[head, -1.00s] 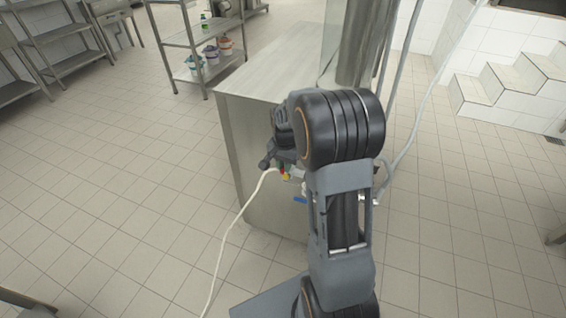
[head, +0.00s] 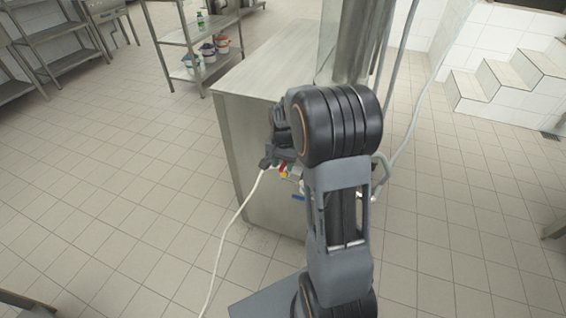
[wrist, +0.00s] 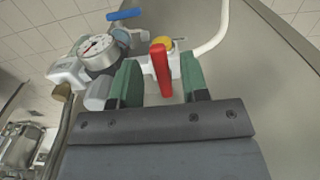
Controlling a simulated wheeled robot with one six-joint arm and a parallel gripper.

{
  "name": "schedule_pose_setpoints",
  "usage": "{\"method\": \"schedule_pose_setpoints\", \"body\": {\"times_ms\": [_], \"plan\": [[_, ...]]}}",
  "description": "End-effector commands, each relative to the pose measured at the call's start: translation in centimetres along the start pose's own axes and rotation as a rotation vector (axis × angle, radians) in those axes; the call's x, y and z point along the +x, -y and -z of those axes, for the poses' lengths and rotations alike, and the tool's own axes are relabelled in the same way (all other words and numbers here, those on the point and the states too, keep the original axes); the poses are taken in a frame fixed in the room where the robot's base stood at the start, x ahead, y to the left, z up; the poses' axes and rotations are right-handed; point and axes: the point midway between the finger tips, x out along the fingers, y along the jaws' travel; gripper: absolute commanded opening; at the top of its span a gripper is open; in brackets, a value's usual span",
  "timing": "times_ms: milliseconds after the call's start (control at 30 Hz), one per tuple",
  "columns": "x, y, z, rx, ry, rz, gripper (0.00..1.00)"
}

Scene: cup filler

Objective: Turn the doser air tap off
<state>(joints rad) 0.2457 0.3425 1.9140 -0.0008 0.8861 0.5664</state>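In the wrist view a red tap lever (wrist: 160,70) stands upright between the green fingertips of my open gripper (wrist: 158,80). Floor or fitting gaps show on both sides of it, and I see no clear contact. A yellow part (wrist: 163,44) sits just behind the lever. A pressure gauge (wrist: 99,51) is to the left, and a blue lever (wrist: 125,14) is farther up. In the head view, my gripper (head: 279,160) is at the cabinet's side, partly hidden by my arm. The blue lever (head: 299,198) shows below it. No label tells which lever is the doser air tap.
The steel cabinet (head: 228,120) stands beside the gripper. A white hose (head: 232,222) runs from the fittings down to the floor at the left. Grey pipes (head: 401,150) stand at the right. A shelf with small buckets (head: 208,50) is behind.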

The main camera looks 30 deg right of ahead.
Motion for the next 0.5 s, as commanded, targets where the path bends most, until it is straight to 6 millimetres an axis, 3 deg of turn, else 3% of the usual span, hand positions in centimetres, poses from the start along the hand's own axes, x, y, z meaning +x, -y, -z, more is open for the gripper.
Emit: {"method": "schedule_pose_setpoints", "body": {"times_ms": [267, 500], "plan": [[-0.3, 0.0, 0.0, 0.001, -0.001, 0.001, 0.41], [-3.7, 0.1, 0.1, 0.001, -0.005, 0.004, 0.41]]}}
